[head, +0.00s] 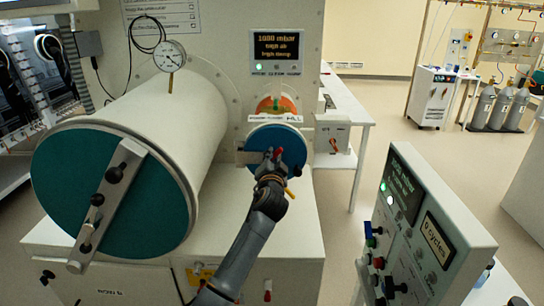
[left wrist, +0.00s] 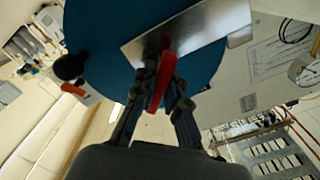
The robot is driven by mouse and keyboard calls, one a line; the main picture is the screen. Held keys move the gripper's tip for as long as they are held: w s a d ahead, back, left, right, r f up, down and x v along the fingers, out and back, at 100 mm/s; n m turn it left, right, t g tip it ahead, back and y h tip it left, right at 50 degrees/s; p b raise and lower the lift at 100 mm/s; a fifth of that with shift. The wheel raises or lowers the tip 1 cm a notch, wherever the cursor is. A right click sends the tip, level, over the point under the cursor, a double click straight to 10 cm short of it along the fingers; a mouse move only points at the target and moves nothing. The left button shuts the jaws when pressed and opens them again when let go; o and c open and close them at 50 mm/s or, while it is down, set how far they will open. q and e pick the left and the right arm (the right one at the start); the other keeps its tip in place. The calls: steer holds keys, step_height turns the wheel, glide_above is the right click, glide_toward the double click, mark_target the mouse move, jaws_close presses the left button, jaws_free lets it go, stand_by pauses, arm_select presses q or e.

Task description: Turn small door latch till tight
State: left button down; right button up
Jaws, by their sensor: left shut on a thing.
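The small round blue door (head: 292,140) closes the front of the small chamber, to the right of the large one. A metal bar lies across it, seen tilted in the left wrist view (left wrist: 205,27). The red latch handle (left wrist: 163,75) stands out from the bar's middle; its tip also shows in the head view (head: 278,154). My left gripper (head: 272,165) reaches up to the door from below. In the left wrist view its fingers (left wrist: 160,98) are shut on the red latch handle, one on each side. My right gripper is not in view.
The large chamber's teal door (head: 75,190) with its barred clamp (head: 108,200) stands close on the left. A control panel (head: 425,225) with buttons and displays stands at the lower right. A pressure gauge (head: 169,56) sits on the large chamber. Open floor lies farther right.

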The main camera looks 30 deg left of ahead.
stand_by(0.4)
arm_select(q)
steer(key=c, duration=1.4)
jaws_free()
steer(key=shift+o, duration=0.2)
steer(key=v, duration=1.2)
